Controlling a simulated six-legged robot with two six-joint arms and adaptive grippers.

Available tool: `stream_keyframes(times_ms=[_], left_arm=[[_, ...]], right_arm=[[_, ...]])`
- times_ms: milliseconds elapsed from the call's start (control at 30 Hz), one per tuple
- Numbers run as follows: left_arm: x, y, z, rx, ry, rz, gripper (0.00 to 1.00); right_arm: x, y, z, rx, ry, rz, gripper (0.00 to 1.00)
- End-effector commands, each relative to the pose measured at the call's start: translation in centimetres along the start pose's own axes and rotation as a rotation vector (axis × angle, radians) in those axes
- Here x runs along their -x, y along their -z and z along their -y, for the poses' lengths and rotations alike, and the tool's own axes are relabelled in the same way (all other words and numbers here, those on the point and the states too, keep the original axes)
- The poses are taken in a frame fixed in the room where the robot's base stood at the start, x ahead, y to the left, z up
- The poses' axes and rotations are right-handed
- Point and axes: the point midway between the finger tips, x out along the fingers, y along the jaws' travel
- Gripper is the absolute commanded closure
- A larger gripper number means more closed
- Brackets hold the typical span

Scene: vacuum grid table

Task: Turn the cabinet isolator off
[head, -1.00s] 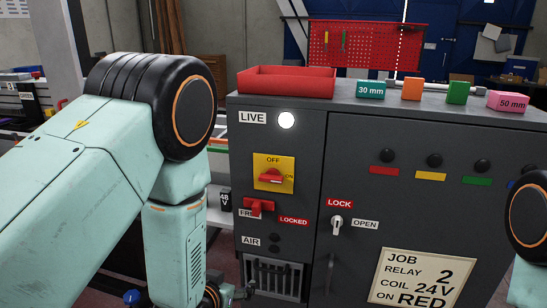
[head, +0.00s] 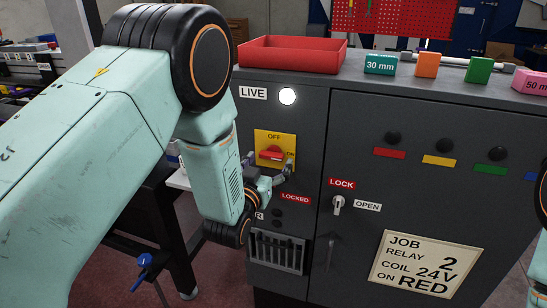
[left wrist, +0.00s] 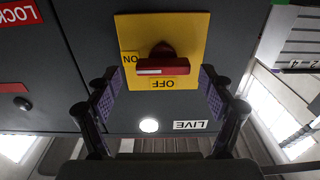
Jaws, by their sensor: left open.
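The cabinet isolator is a red rotary handle (head: 271,153) on a yellow plate (head: 262,139) on the dark cabinet front. The handle lies horizontal, its white mark toward ON, with OFF above. My left gripper (head: 268,162) is open in front of the plate, its fingers on either side of the handle. In the left wrist view, which is upside down, the red handle (left wrist: 163,66) shows between the spread fingers of the gripper (left wrist: 161,82); I see no finger touching it. The white LIVE lamp (head: 287,96) is lit. My right gripper is out of view.
Below the plate, my gripper hides the FREE end of the red LOCKED slider. A LOCK/OPEN key switch (head: 338,203) sits on the door to the right. A red tray (head: 291,58) and coloured blocks (head: 428,65) stand on the cabinet top.

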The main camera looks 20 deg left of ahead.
Motion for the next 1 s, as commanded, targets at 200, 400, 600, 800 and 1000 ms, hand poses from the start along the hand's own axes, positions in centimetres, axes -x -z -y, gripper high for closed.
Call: stream_keyframes(times_ms=[200,400,600,800,1000], left_arm=[[-2.0,0.0,-0.1,0.0,0.0,0.0,0.19],[-2.5,-0.1,-0.3,-0.001,0.0,0.002,0.19],[-2.5,-0.1,-0.3,-0.001,0.0,0.002,0.23],[-2.5,-0.1,-0.3,0.0,0.0,0.002,0.4],[-2.5,0.0,-0.3,0.0,0.001,0.001,0.57]], right_arm=[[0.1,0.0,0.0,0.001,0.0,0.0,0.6],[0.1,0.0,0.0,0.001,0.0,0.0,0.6],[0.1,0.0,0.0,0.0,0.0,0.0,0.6],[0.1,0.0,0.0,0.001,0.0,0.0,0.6],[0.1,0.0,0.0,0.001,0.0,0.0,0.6]])
